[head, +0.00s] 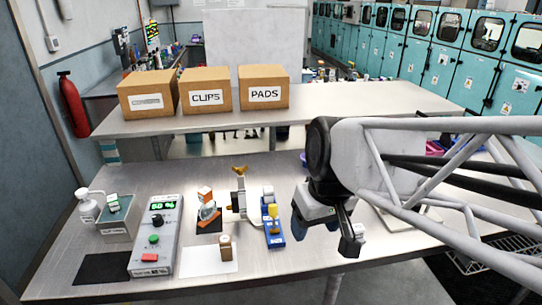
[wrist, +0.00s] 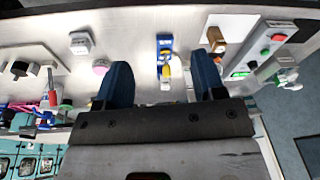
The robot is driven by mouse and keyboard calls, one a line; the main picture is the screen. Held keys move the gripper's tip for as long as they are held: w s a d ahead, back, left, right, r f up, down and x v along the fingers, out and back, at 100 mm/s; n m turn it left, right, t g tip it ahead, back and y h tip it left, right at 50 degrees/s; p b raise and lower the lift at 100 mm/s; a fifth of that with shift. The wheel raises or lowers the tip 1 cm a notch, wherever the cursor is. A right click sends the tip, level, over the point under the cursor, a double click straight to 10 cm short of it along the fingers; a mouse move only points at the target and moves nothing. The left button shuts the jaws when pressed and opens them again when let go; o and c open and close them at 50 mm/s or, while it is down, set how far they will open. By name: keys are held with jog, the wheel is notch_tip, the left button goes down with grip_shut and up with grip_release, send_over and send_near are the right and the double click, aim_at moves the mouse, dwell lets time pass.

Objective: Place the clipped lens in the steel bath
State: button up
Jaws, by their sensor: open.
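In the head view a small item with an orange-and-white top and a pale, glassy lower part (head: 207,208) stands on a small black mat. It may be the clipped lens, but it is too small to be sure. A grey, box-like bath (head: 117,229) stands at the left, with a green-and-white piece at its top. My gripper (head: 329,238) is at the right of the bench items, apart from them. In the wrist view its two blue fingers (wrist: 162,85) are spread with nothing held between them. The lens is not clearly visible there.
A control box (head: 156,238) with a green display stands right of the bath. A white bottle (head: 88,208) stands left. A brass-topped stand (head: 240,190) and a blue-and-yellow device (head: 272,222) lie between lens and gripper. Cardboard boxes (head: 207,96) sit on the rear shelf.

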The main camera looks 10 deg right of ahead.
jog(key=s+d, duration=0.1)
jog(key=s+d+f+m+h, duration=0.1)
jog(key=s, duration=0.1)
jog(key=s+d+m, duration=0.1)
jog(key=shift+s+d+f+t, duration=0.1)
jog(key=shift+s+f+t, duration=0.1)
jog(key=shift+s+t, duration=0.15)
jog(key=shift+c, duration=0.4)
dwell(1.5)
jog(key=shift+w, duration=0.1)
